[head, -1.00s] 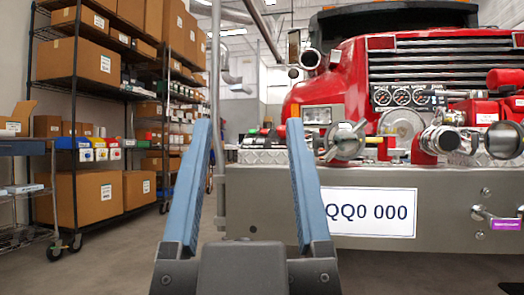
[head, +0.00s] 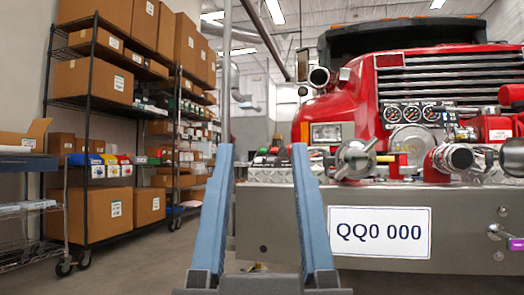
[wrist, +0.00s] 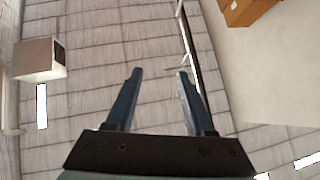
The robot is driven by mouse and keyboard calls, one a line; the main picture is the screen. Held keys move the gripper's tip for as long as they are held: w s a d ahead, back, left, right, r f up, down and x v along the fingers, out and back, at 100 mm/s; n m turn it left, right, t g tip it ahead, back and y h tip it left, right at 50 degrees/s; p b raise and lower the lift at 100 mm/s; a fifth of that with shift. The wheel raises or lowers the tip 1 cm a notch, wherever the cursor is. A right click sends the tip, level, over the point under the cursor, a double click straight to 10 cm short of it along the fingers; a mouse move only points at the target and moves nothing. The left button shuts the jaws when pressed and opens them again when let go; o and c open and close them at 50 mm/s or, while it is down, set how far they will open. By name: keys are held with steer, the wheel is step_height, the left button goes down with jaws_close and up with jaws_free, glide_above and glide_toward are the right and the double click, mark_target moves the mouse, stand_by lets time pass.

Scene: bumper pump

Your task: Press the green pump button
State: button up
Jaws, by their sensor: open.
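A small green item (head: 262,151) sits beside a small red one on the left end of the red truck's front bumper (head: 275,215) in the head view. It is too small to tell whether it is the green pump button. My gripper (head: 262,149) is open and empty, its two blue fingers pointing up and forward on either side of that spot in the picture. It appears well short of the bumper and touches nothing. In the wrist view my gripper (wrist: 158,74) is also open, with nothing between its fingers. No green button shows there.
Valves, a pipe end (head: 452,158) and gauges (head: 411,112) crowd the bumper top. A thin grey pole (head: 227,70) stands at the bumper's left end. Shelves with cardboard boxes (head: 95,80) line the left. Open floor (head: 140,265) lies between. The wrist view faces the ceiling (wrist: 90,100).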

jaws_close()
stand_by(1.4)
